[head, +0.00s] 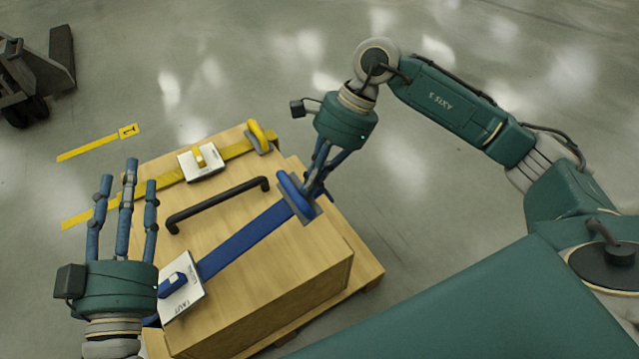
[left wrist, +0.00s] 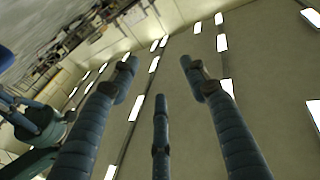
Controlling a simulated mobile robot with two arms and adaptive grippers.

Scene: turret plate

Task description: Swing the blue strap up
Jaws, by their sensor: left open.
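The blue strap (head: 243,242) lies across the top of a wooden box. Its near left end is at a white labelled plate (head: 181,297) with a blue buckle. Its far end has a blue loop on a grey plate (head: 305,211). My right gripper (head: 307,187) is at this loop, fingers drawn close together and pointing down. Whether they grip it is hidden. My left gripper (head: 127,180) is open and empty, left of the box, its fingers apart and pointing up the picture. In the left wrist view its three spread fingers (left wrist: 160,85) have nothing between them.
The wooden box (head: 265,295) stands on a pallet, with a black bar handle (head: 217,204) between the straps. A yellow strap (head: 166,180) runs along the far side, with its own white plate (head: 201,163). A pallet jack (head: 38,75) stands far left. Open floor surrounds the box.

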